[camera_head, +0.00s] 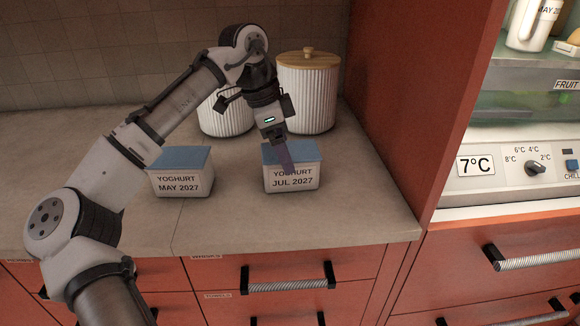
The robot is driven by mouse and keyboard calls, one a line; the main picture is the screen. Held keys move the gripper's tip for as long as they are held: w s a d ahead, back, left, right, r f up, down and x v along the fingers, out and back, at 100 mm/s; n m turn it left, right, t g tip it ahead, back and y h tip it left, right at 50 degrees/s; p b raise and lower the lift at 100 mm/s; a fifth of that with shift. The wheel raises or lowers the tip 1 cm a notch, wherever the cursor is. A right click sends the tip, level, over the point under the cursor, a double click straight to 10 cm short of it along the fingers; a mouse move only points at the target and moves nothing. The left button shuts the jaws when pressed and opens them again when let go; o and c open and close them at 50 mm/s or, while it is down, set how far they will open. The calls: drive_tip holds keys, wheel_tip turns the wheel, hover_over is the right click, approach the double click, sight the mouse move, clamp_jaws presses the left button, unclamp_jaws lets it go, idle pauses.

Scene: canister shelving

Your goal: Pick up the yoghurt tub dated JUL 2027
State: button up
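The yoghurt tub labelled JUL 2027 (293,181) stands upright on the counter, white with a blue lid. A second yoghurt tub labelled MAY 2027 (179,184) stands to its left, also with a blue lid. My gripper (287,163) points down at the JUL 2027 tub, with a finger in front of its lid and upper front. I cannot tell whether the fingers touch the tub or how far apart they are. Part of the lid and the top of the label are hidden behind the finger.
Two ribbed white canisters stand behind; the right one (306,95) has a wooden lid, the left one (226,115) is partly behind my arm. A red cabinet side (420,80) bounds the counter (350,205) at right. The open fridge (520,150) with a 7°C display is beyond it.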

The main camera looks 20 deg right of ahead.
drive_tip(key=x, duration=0.3)
drive_tip(key=shift+d+f, duration=0.2)
drive_tip(key=shift+d, duration=0.25)
drive_tip(key=shift+d+f, duration=0.15)
drive_tip(key=shift+f, duration=0.4)
drive_tip(key=shift+f+p, duration=0.25)
drive_tip(key=shift+p, duration=0.3)
drive_tip(key=c, duration=1.3)
drive_tip(key=shift+c, duration=0.4)
drive_tip(key=shift+r+b, duration=0.15)
drive_tip(key=shift+b, duration=0.15)
